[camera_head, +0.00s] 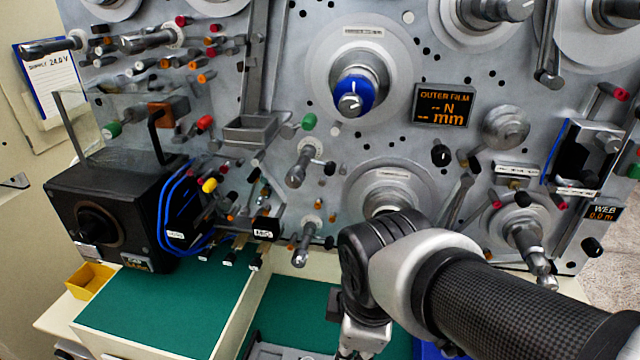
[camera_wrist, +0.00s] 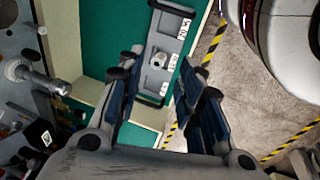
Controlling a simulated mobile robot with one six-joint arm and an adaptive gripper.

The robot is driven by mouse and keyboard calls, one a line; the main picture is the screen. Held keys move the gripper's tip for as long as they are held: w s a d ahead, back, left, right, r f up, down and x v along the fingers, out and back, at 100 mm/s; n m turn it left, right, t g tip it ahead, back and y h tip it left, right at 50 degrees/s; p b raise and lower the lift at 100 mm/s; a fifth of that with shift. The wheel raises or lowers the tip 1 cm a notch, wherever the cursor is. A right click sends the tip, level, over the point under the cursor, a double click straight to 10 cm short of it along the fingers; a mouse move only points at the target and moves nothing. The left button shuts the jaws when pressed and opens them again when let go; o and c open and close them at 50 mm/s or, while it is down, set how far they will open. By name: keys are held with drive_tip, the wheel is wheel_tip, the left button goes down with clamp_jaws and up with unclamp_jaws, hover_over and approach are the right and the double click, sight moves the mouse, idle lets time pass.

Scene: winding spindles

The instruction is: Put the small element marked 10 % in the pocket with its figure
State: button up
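In the wrist view, a grey tray (camera_wrist: 157,27) with dark handles at its ends lies on the green surface. White labels (camera_wrist: 184,29) run along its right side; their figures are too small to read surely. A small pale rounded piece (camera_wrist: 158,60) sits in the tray's middle part; no figure on it can be read, so I cannot tell whether it is the 10 % element. My gripper (camera_wrist: 164,76) is open, its blue-padded fingers apart with nothing between them, above the tray. In the head view my gripper (camera_head: 358,342) is partly cut off at the bottom edge.
The machine panel (camera_head: 275,95) with spindles and knobs stands behind. A black box (camera_head: 110,215) and a yellow bin (camera_head: 90,281) are at left. The green bench top (camera_head: 165,310) is mostly clear. Yellow-black floor tape (camera_wrist: 214,42) runs beyond the bench edge.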

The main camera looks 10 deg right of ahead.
drive_tip(key=s+d+r+m+t, duration=0.1)
drive_tip(key=s+d+r+m, duration=0.2)
drive_tip(key=m, duration=1.1)
drive_tip(key=s+d, duration=0.1)
drive_tip(key=s, duration=0.2)
drive_tip(key=shift+s+t, duration=0.3)
drive_tip(key=shift+s, duration=0.05)
drive_tip(key=shift+r, duration=0.1)
